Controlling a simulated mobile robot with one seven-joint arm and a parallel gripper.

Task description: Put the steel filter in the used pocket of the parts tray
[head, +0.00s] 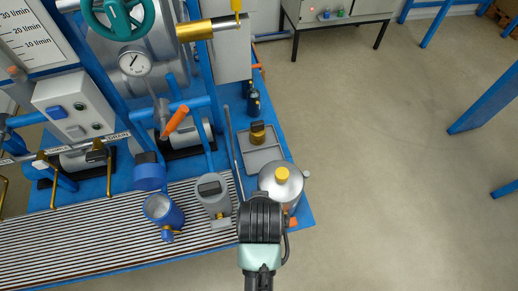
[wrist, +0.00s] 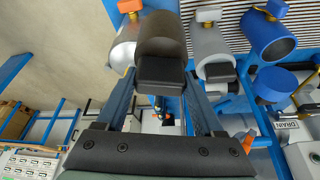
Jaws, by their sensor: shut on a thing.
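My gripper (wrist: 160,80) is shut on a dark, brownish cylinder with a black block at its near end, which I take to be the steel filter (wrist: 160,38). The fingers lie on either side of it. In the head view my gripper (head: 261,212) is seen from above, in front of the silver canister, and its own body hides the fingertips and the held part. The grey parts tray (head: 263,161) lies beyond it on the blue base. A brass and black part (head: 257,132) stands in its far area; the nearer area looks empty. I cannot read any pocket label.
A silver canister (head: 287,190) with a yellow knob stands between my gripper and the tray. A grey housing (head: 212,191) and a blue cylinder (head: 162,210) stand to the left on the striped grating (head: 90,240). Open floor (head: 400,180) lies to the right.

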